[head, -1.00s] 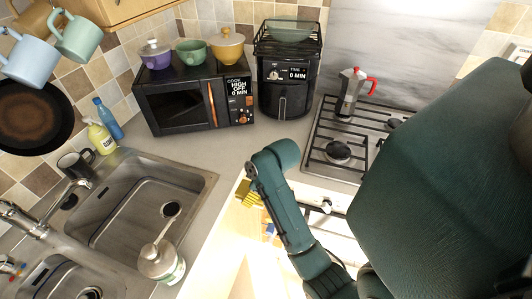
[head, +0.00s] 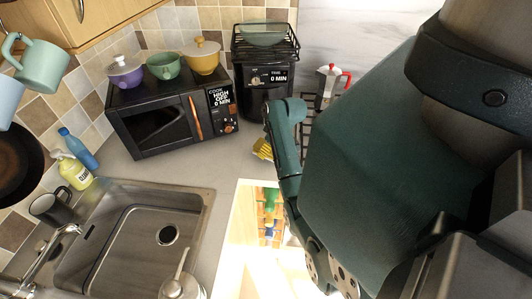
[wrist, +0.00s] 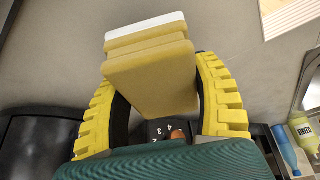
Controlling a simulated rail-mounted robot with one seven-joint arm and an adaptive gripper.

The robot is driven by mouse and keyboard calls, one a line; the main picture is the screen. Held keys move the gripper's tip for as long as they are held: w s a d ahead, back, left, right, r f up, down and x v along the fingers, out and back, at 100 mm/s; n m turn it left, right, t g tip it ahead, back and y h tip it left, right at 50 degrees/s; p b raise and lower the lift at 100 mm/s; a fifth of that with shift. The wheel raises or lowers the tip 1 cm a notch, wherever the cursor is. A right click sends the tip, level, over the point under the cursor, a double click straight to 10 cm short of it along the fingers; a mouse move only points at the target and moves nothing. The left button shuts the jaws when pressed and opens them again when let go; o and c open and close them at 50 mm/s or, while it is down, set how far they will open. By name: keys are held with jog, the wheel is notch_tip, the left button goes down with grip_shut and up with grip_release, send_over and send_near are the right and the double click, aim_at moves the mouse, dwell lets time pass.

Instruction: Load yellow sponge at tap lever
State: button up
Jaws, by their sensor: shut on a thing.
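The yellow sponge (wrist: 150,75), with a white layer on one side, is held between the two yellow ridged fingers of my gripper (wrist: 158,90) in the wrist view. In the head view my gripper (head: 263,149) shows as a small yellow patch at the arm's end, above the counter in front of the black air fryer. I cannot separate the sponge from the fingers there. The metal tap (head: 45,262) stands at the left sink edge, far left of my gripper. Its lever cannot be made out in the current head view.
The microwave (head: 170,118) is at the back. An open drawer (head: 265,222) holds several objects.

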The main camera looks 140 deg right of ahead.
jog(key=shift+f, duration=1.45)
jog(key=shift+f, duration=0.2)
jog(key=o, duration=1.1)
jog(key=shift+r, duration=0.3)
jog(key=v, duration=1.1)
jog(key=shift+a+r, duration=0.2)
jog(key=shift+r, duration=0.15)
